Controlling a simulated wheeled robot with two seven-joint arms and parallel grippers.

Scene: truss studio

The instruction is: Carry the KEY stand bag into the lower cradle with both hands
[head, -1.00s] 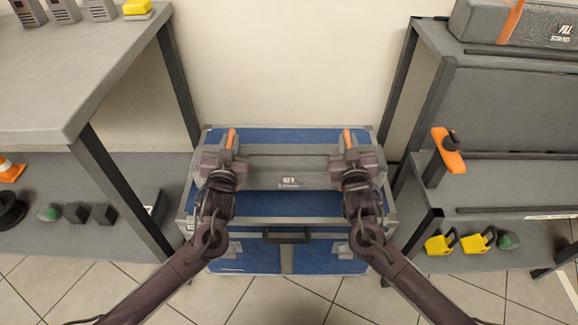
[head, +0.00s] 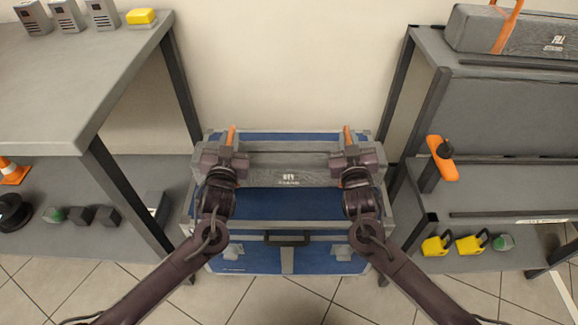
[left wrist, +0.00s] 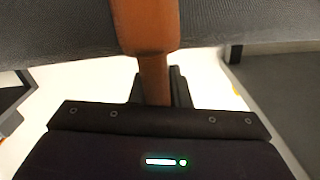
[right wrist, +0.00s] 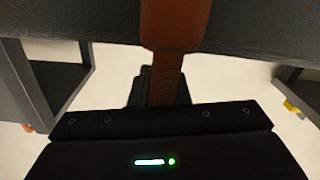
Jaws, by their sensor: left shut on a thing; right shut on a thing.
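The KEY stand bag (head: 290,178) is a long grey bag with white lettering, lying level across the head view. My left gripper (head: 231,137) is shut on an orange strap near the bag's left end. My right gripper (head: 347,137) is shut on an orange strap near its right end. The straps also show in the left wrist view (left wrist: 150,75) and right wrist view (right wrist: 167,80), running up to the bag's grey side. The bag appears above the blue case. On the right rack, the lower cradle (head: 520,213) shows as dark rails with an empty bed.
The blue case (head: 290,203) stands on the floor below the bag. A grey FILL stand bag (head: 545,32) lies on the right rack's upper level. An orange-handled lever (head: 441,158) stands at the rack's left edge. A grey table (head: 75,75) is at left.

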